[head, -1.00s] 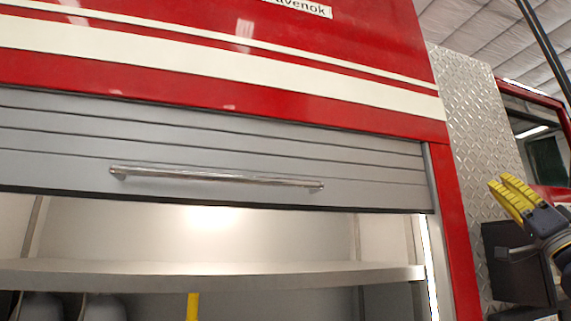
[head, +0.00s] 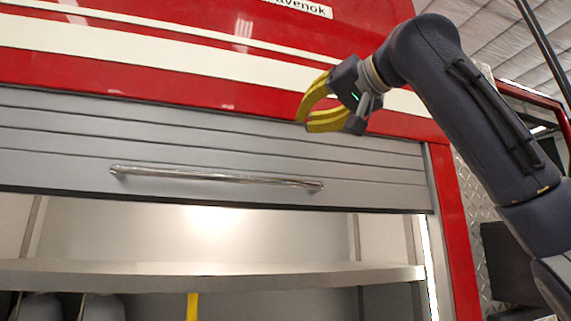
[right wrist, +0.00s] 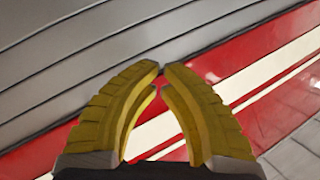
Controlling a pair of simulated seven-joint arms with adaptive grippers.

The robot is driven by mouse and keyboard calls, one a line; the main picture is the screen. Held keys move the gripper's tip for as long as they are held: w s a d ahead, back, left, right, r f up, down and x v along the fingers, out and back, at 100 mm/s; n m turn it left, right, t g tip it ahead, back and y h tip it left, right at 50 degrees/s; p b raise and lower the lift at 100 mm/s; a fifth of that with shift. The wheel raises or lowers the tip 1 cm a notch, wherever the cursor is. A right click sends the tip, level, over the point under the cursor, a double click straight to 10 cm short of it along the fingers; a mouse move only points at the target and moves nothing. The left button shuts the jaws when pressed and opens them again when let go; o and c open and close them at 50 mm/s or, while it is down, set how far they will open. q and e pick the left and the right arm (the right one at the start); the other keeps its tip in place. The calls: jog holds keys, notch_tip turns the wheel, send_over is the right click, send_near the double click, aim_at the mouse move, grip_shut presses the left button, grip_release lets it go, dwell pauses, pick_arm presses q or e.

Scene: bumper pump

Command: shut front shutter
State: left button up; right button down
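The front shutter (head: 60,140) is grey and slatted. It is partly down across the top of the compartment, and the space below its bottom edge is open. A chrome bar handle (head: 215,177) runs along its lowest slat. My right gripper (head: 304,124), with yellow fingers, is above and right of the handle, in front of the upper slats and apart from the handle. In the right wrist view its fingertips (right wrist: 161,68) come together with nothing between them, and the shutter slats (right wrist: 60,60) show beyond. My left gripper is not in view.
A shelf (head: 210,272) crosses the open compartment, with a yellow item (head: 192,306) below it. The red body panel (head: 200,40) is above the shutter. A red post (head: 455,240) and diamond plate (head: 468,215) stand to the right.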

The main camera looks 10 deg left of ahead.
jog(key=s+a+h, duration=0.1)
jog(key=s+h, duration=0.3)
jog(key=h, duration=0.3)
send_near(290, 165)
jog(key=shift+n, duration=0.4)
jog(key=x, duration=0.4)
jog(key=shift+w+a, duration=0.2)
jog(key=shift+w, duration=0.1)
jog(key=shift+w+f, duration=0.15)
jog(key=shift+f, duration=0.05)
jog(key=shift+s+d+f, duration=0.1)
jog(key=shift+s+f, duration=0.05)
jog(key=shift+f, duration=0.7)
jog(key=shift+s+d+f, duration=0.1)
jog(key=shift+s+f, duration=0.1)
jog(key=shift+f, duration=0.65)
